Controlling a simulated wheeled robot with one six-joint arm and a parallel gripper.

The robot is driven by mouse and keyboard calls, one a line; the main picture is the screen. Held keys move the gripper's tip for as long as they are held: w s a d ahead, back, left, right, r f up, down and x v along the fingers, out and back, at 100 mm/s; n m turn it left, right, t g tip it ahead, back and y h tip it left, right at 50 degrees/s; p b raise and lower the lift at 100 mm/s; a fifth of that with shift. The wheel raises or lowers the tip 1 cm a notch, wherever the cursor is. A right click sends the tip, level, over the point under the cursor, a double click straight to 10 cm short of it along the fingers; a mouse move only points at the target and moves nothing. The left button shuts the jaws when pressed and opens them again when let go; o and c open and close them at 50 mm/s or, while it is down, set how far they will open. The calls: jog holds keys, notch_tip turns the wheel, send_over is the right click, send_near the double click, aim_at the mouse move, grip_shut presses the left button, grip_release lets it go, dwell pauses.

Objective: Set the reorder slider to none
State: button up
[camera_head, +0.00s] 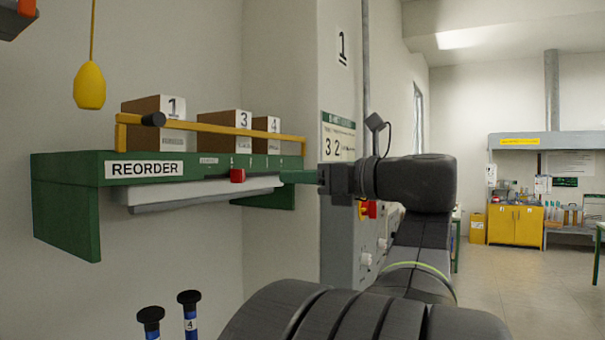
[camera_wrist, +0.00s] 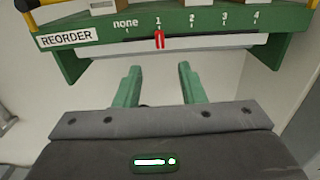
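The red reorder slider (camera_wrist: 159,39) sits under the mark 1 on the white scale strip of the green REORDER shelf (camera_wrist: 75,62). The mark none is to its left, and 2, 3 and 4 are to its right. The slider also shows in the head view (camera_head: 238,175) on the shelf's front edge. My gripper (camera_wrist: 160,82) is open, with its two green fingers apart and nothing between them. The slider is ahead of the gap between the fingers, and the fingers appear clear of it. In the head view my gripper (camera_head: 284,176) is just right of the slider.
Numbered boxes (camera_head: 160,120) stand on the shelf behind a yellow rail (camera_head: 215,129) with a black knob. A yellow pull weight (camera_head: 89,85) hangs at the upper left. Black-topped blue items (camera_head: 190,312) are below.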

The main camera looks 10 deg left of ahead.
aim_at(243, 175)
jog(key=p+x, duration=0.3)
jog(key=x, duration=0.9)
jog(key=shift+w+a, duration=0.15)
jog(key=shift+a, duration=0.2)
grip_shut()
